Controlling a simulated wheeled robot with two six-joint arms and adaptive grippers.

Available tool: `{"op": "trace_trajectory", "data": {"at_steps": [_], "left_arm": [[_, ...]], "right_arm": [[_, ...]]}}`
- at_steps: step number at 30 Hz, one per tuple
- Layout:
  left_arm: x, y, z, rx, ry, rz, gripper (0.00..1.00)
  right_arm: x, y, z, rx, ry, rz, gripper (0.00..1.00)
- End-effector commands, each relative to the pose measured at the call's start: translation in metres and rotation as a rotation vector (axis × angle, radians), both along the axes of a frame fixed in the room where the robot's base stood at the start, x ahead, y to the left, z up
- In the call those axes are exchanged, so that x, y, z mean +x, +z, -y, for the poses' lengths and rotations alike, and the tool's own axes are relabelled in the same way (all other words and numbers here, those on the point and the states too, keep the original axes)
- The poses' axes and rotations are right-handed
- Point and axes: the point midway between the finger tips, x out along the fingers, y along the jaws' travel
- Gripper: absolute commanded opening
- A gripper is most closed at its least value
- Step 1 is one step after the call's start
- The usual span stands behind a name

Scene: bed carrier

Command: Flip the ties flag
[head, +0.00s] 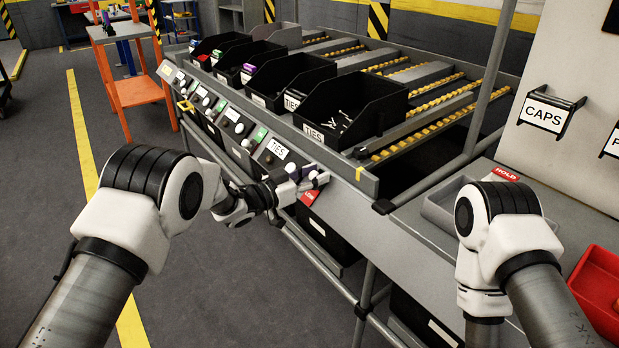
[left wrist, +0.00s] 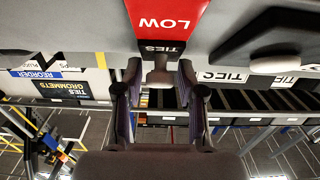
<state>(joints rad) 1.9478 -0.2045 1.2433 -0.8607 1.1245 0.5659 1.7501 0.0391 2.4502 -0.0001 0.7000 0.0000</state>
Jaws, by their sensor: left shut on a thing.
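My left gripper (head: 303,180) is at the flag. In the left wrist view its two fingers (left wrist: 160,88) are on either side of a small grey-brown tab (left wrist: 160,74) at the flag and shut on it. My right arm is at the right, but its gripper is out of view.
The TIES bin (head: 345,108) stands open on the sloped rack, with more dark bins behind it. White knobs and labels line the rack's front rail. A grey tray (head: 440,212) and red bin (head: 598,290) are at the right.

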Motion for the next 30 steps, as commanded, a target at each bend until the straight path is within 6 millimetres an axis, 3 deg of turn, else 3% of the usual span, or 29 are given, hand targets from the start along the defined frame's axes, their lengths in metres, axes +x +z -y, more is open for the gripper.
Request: {"op": "trace_trajectory", "data": {"at_steps": [4, 5, 17, 30], "left_arm": [[0.002, 0.004, -0.001, -0.004, 0.004, 0.008, 0.00], [0.002, 0.005, -0.001, -0.004, 0.004, 0.008, 0.49], [-0.002, 0.003, -0.008, -0.002, 0.005, 0.005, 0.49], [-0.060, 0.003, -0.087, -0.004, 0.006, 0.005, 0.49]], "right_arm": [[0.000, 0.000, 0.000, 0.000, -0.001, 0.000, 0.49], [0.000, 0.000, 0.000, 0.000, -0.001, 0.000, 0.49], [0.000, 0.000, 0.000, 0.000, -0.001, 0.000, 0.49], [0.000, -0.001, 0.000, 0.000, -0.001, 0.000, 0.49]]}}
